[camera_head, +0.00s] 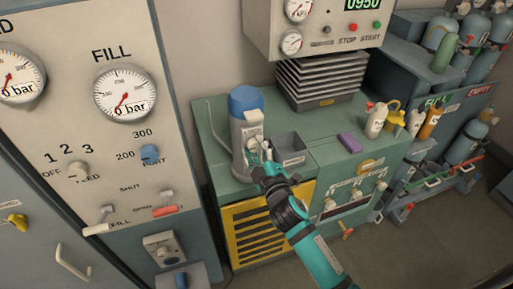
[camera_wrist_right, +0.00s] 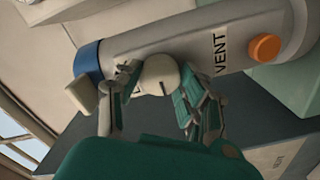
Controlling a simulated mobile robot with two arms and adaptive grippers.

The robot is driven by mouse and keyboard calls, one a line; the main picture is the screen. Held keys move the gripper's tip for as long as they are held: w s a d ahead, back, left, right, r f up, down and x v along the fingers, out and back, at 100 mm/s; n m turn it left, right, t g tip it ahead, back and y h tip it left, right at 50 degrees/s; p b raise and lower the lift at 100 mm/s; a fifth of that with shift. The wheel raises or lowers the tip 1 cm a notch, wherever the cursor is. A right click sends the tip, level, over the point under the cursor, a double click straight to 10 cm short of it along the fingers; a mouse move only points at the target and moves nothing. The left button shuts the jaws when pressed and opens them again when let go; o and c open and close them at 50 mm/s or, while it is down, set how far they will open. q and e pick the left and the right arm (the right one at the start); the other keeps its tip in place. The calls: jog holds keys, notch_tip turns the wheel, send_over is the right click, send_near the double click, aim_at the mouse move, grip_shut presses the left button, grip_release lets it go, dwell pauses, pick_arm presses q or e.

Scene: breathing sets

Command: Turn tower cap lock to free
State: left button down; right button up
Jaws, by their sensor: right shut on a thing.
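The tower (camera_head: 240,135) is a grey cylinder with a blue cap (camera_head: 246,99), standing upright on the green cabinet. In the right wrist view the tower body (camera_wrist_right: 200,42) lies across the top, with the blue cap (camera_wrist_right: 88,60) at its left end. A cream rounded knob (camera_wrist_right: 158,76) sticks out of the tower near the cap, between the fingers of my right gripper (camera_wrist_right: 155,100). In the head view my right gripper (camera_head: 258,152) is at the tower's front side, shut on this knob. The fingers partly hide the knob and its markings. My left gripper is out of view.
The tower also carries a VENT label (camera_wrist_right: 220,52) and an orange button (camera_wrist_right: 264,48). A grey open bin (camera_head: 290,150) stands just right of the gripper. A purple block (camera_head: 350,143) and several bottles (camera_head: 376,120) are farther right. A gauge panel (camera_head: 110,60) stands at left.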

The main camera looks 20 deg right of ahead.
dwell(0.4)
jog(key=o, duration=1.2)
jog(key=s, duration=1.2)
jog(key=shift+d, duration=0.2)
jog(key=shift+f, duration=0.1)
